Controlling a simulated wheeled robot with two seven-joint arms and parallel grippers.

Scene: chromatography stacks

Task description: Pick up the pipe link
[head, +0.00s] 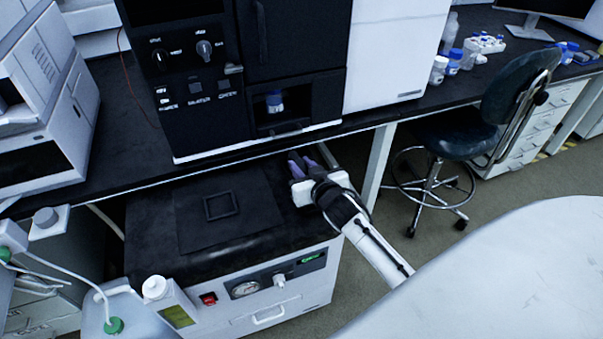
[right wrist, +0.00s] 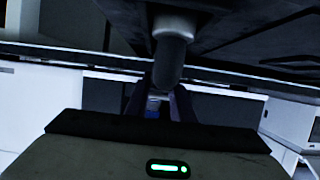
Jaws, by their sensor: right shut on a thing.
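My right gripper (head: 297,163) reaches in under the front edge of the black instrument, above the pump's dark top. In the right wrist view, its fingers (right wrist: 157,104) are shut on a narrow grey-and-blue piece (right wrist: 154,106), seemingly the pipe link, mostly hidden between them. A dark rounded cylinder with a pale collar (right wrist: 172,60) shows just above and in front of the fingers. I cannot tell whether it is joined to the held piece. In the head view the held piece is hidden by the gripper. My left gripper is not in view.
The black instrument (head: 196,86) stands on the dark bench, with a small blue-capped bottle (head: 274,101) in its recess. Below is a white pump unit (head: 268,297) with a square frame (head: 222,205) on top. A bench leg (head: 378,163) and a stool (head: 475,125) stand to the right.

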